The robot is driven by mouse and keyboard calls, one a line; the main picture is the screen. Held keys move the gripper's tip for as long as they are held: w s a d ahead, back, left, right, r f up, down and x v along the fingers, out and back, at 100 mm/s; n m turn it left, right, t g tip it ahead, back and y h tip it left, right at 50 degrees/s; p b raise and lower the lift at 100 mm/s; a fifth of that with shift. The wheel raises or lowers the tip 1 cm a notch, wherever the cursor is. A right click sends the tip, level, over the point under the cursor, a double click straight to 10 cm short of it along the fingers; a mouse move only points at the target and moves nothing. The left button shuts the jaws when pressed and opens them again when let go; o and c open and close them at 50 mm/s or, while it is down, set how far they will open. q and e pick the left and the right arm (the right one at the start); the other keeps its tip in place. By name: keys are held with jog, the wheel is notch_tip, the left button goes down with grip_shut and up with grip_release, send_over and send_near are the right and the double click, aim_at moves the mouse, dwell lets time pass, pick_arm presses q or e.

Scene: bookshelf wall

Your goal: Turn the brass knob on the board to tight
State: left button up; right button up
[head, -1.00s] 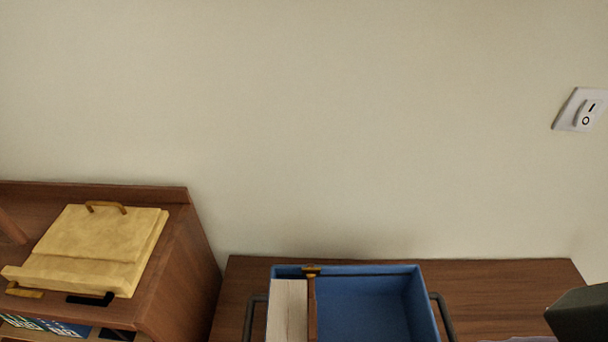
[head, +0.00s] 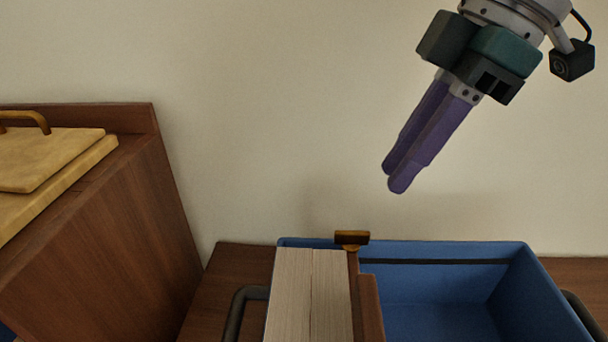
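The brass knob (head: 352,238) is a small flat-topped piece at the top end of a brown upright board (head: 369,305). The board stands inside a blue bin (head: 450,251), beside two pale blocks of pages. My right gripper (head: 392,178) comes in from the upper right with purple fingers pointing down and left. Its fingers lie together with no gap that I can see, and they hold nothing. The fingertips are above and to the right of the knob, apart from it. My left gripper is out of view.
The pale page blocks (head: 311,290) fill the bin's left part; its right part looks empty. Dark handles (head: 240,305) flank the bin on a brown wooden surface (head: 222,270). A wooden cabinet (head: 110,230) with a yellowish handled slab (head: 60,155) stands left. A plain wall is behind.

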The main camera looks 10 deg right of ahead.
aim_at(353, 232)
jog(key=x, duration=0.9)
jog(key=shift+a+r, duration=0.1)
grip_shut()
